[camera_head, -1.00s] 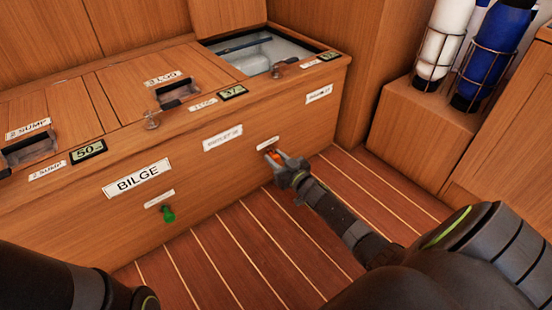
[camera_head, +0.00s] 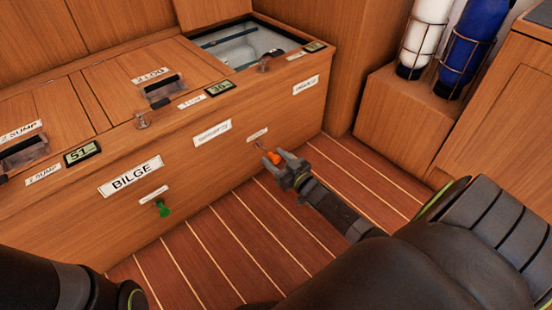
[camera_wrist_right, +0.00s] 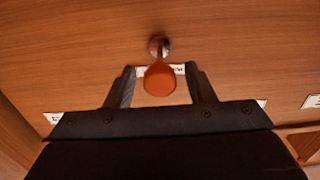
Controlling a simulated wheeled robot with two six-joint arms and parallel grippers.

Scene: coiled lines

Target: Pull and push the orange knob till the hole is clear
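The orange knob (camera_head: 271,157) stands out from the front of the wooden bench on a thin rod, near a small white label (camera_head: 257,135). In the right wrist view the knob (camera_wrist_right: 160,78) sits between the two fingers of my right gripper (camera_wrist_right: 161,80), with a narrow gap on each side. My right gripper (camera_head: 280,162) is open around the knob in the head view. An open hatch (camera_head: 250,45) at the bench's far end shows a pale, wet-looking compartment; whether a hole in it is clear I cannot tell. My left gripper is out of view.
A green knob (camera_head: 162,208) is on the same panel under the BILGE label (camera_head: 130,176). Small displays (camera_head: 82,152) sit along the bench top. Caged white and blue cylinders (camera_head: 467,48) stand at the right. The striped floor (camera_head: 230,245) before the bench is clear.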

